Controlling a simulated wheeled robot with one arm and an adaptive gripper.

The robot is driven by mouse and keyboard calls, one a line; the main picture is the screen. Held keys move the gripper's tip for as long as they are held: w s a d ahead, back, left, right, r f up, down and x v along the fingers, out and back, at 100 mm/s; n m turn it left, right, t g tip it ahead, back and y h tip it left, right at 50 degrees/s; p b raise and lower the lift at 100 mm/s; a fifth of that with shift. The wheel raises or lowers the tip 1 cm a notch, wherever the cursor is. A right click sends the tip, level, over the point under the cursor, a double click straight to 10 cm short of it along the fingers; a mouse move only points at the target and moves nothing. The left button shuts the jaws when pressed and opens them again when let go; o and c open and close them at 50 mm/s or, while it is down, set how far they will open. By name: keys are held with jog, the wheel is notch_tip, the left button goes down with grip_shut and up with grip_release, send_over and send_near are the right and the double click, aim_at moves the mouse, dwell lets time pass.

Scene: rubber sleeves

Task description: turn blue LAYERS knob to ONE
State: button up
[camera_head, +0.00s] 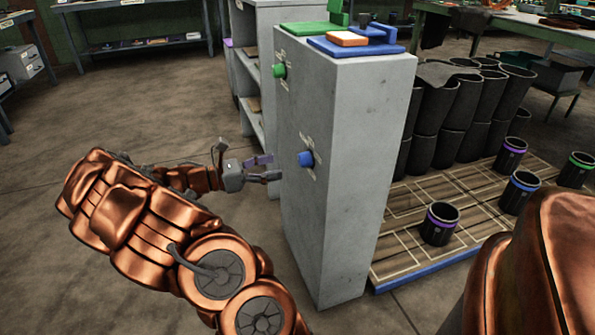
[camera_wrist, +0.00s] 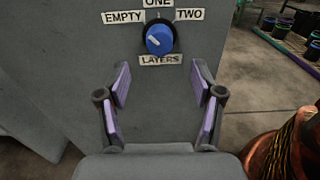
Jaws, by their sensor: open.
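The blue LAYERS knob (camera_wrist: 160,40) is on the grey cabinet face, above its LAYERS label (camera_wrist: 160,60). The EMPTY label (camera_wrist: 123,17) is at its upper left, ONE (camera_wrist: 158,3) above and TWO (camera_wrist: 190,14) at its upper right. A pale mark shows on the left part of the knob, on the EMPTY side. In the head view the knob (camera_head: 305,158) sticks out of the cabinet (camera_head: 340,180). My gripper (camera_wrist: 160,88) is open and empty, its purple pads apart, below the knob in the wrist view. In the head view my gripper (camera_head: 272,169) is left of the knob, not touching it.
A green knob (camera_head: 279,71) is higher on the same cabinet. Green and blue fixtures (camera_head: 355,48) sit on its top. Right of it, a wooden pallet (camera_head: 410,256) bears banded black sleeves (camera_head: 439,224). Grey shelving (camera_head: 246,50) stands behind. The floor at left is open.

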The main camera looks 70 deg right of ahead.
aim_at(299, 161)
jog(key=b+x, duration=0.2)
jog(key=x, duration=0.4)
jog(key=shift+s+d+f+b, duration=0.1)
jog(key=shift+d+f+b, duration=0.05)
jog(key=shift+b, duration=0.2)
jog(key=shift+s+d, duration=0.4)
jog(key=shift+s, duration=0.05)
jog(key=shift+c, duration=0.2)
jog(key=c, duration=1.1)
jog(key=shift+r+m, duration=0.2)
jog(key=shift+m, duration=0.1)
jog(key=m+p, duration=0.1)
jog(key=m, duration=0.2)
jog(key=shift+p, duration=0.35)
jog(key=m, duration=0.5)
jog(key=shift+f, duration=0.1)
